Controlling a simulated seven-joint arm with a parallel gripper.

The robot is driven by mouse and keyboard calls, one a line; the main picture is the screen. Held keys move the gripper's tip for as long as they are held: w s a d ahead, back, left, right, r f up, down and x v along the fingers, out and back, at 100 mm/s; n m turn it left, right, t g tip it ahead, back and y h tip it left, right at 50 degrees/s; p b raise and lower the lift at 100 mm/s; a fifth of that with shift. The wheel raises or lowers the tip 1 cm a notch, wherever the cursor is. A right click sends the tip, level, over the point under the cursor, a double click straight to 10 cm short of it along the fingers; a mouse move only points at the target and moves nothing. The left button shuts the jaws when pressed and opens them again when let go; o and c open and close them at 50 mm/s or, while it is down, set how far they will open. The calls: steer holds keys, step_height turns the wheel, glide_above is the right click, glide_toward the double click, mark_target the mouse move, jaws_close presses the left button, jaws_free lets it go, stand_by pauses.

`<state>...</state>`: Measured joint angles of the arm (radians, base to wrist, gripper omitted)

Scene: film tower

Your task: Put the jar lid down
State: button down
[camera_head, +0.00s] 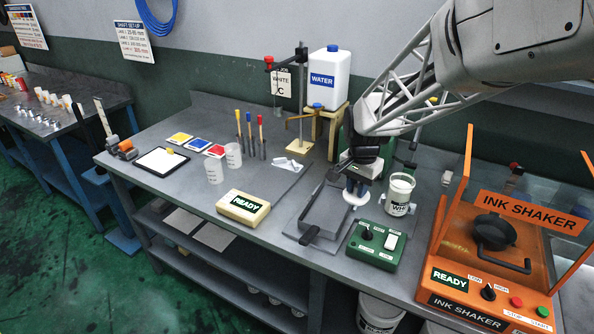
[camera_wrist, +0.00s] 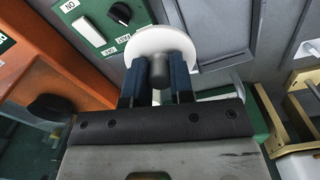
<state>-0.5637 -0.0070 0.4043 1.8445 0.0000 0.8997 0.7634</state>
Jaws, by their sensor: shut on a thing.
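The jar lid (camera_head: 355,199) is a white disc with a grey knob, below my gripper (camera_head: 357,183) in the head view. In the wrist view the lid (camera_wrist: 180,42) lies beyond my fingertips, and the blue fingers of my gripper (camera_wrist: 158,75) are shut on its knob (camera_wrist: 158,71). The lid is low over the bench, between the grey metal tray and the jar. I cannot tell whether it touches the bench. The white-labelled jar (camera_head: 397,208) stands upright and uncovered just to the right, with pale contents showing at its mouth.
A green control box (camera_head: 372,258) stands in front of the lid, and a grey metal tray (camera_head: 310,237) to its left. The orange ink shaker (camera_head: 450,255) is at right. A wooden READY block (camera_head: 243,207) and cups (camera_head: 214,171) are farther left, with bare bench between.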

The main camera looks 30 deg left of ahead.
steer(key=s+a+f+n, duration=0.1)
steer(key=s+a+f, duration=0.1)
steer(key=a, duration=0.5)
steer(key=s+a+f+n, duration=0.2)
steer(key=a+f, duration=0.1)
steer(key=a, duration=0.4)
steer(key=s+a+f+n, duration=0.2)
steer(key=a, duration=0.5)
steer(key=shift+s+a+f, duration=0.15)
steer(key=shift+s+f, duration=0.05)
steer(key=shift+s, duration=0.1)
steer(key=shift+w+a, duration=0.1)
glide_above(265, 188)
steer(key=shift+a+f, duration=0.1)
steer(key=shift+f, duration=0.65)
steer(key=shift+f, duration=0.1)
steer(key=shift+f, duration=1.65)
steer(key=shift+f, duration=0.15)
steer(key=c, duration=1)
jaws_free()
